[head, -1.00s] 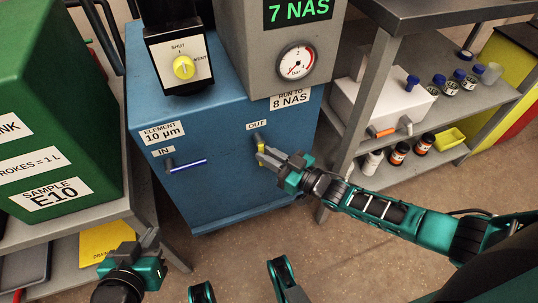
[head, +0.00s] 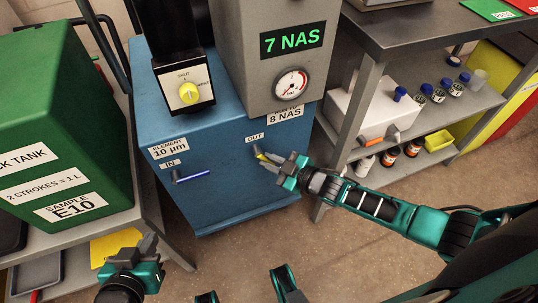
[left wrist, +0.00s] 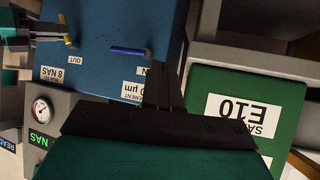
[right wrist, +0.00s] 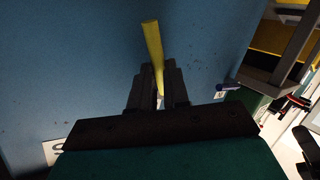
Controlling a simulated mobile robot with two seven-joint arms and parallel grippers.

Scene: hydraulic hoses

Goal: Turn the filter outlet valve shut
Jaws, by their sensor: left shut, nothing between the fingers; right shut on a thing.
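The filter outlet valve's yellow handle (head: 261,156) is below the OUT label on the blue filter cabinet (head: 235,195). It slants down to the right. My right gripper (head: 268,162) is shut on this handle; in the right wrist view the yellow bar (right wrist: 152,42) passes between its fingers (right wrist: 160,85) and sticks out beyond them. The finger tips partly hide the handle in the head view. My left gripper (head: 150,243) is shut and empty, low at the left, apart from the cabinet. The left wrist view shows its closed fingers (left wrist: 163,75).
The inlet valve's blue handle (head: 193,176) lies nearly level under IN. A yellow knob (head: 189,93) and a pressure gauge (head: 291,86) are above. The green tank (head: 62,140) stands left, a shelf with bottles (head: 400,155) right. The floor before the cabinet is clear.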

